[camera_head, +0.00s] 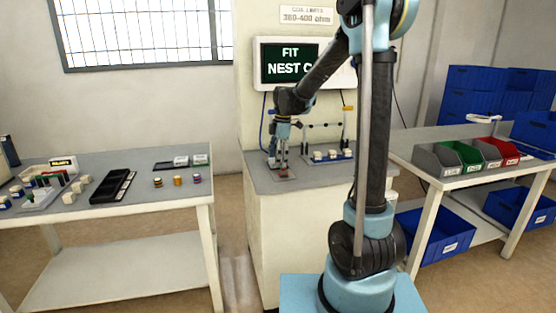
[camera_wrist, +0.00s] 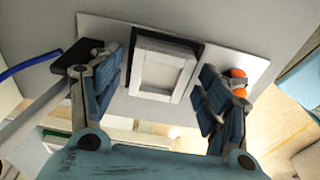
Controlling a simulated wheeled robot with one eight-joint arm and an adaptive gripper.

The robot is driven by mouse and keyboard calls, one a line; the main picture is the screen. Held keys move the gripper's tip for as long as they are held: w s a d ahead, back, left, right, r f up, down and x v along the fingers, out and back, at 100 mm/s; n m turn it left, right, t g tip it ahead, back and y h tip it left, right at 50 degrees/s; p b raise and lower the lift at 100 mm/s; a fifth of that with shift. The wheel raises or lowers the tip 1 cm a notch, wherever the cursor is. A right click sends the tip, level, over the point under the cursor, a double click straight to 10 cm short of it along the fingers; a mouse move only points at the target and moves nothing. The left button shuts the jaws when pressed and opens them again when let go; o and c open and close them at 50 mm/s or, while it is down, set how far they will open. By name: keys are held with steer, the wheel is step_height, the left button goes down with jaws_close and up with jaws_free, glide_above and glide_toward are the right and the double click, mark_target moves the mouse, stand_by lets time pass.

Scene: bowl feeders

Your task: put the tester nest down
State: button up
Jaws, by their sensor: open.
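The tester nest looks like a pale square block with a raised rim and a sunken middle; in the wrist view the nest (camera_wrist: 158,70) sits at a dark square seat (camera_wrist: 196,48) on a light grey plate (camera_wrist: 100,28). My gripper (camera_wrist: 165,90) is open, one finger on each side of the nest, with gaps visible between the fingers and it. In the head view my gripper (camera_head: 279,166) is low over the left part of the middle bench (camera_head: 258,178). The nest is too small to make out there.
Several white blocks (camera_head: 331,155) stand right of my gripper, by a dark rail stand. A wall screen (camera_head: 290,66) reads "FIT NEST C", partly hidden by my arm. The left table (camera_head: 150,194) holds trays and spools; the right table (camera_head: 437,183) holds coloured bins.

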steer(key=shift+r, duration=0.15)
step_height(320, 180, up, 11)
steer(key=d, duration=0.1)
steer(key=s+d+m, duration=0.5)
steer(key=s+d, duration=0.3)
steer(key=s+d+f+m+t, duration=0.1)
steer(key=s+d+f+m, duration=0.3)
steer(key=s, duration=0.4)
steer(key=s+d+f+m+h, duration=0.1)
steer(key=s+d+f+m, duration=0.3)
steer(key=s+f+m, duration=0.2)
steer(key=s+d+f+m+t, duration=0.1)
steer(key=s+d+f+m, duration=0.3)
steer(key=s, duration=0.5)
step_height(320, 180, down, 3)
steer(key=shift+s+d+f+m+t, duration=0.1)
steer(key=shift+s+d+m+t, duration=0.25)
steer(key=shift+m, duration=0.65)
steer(key=shift+w+f, duration=0.2)
steer(key=shift+w, duration=0.2)
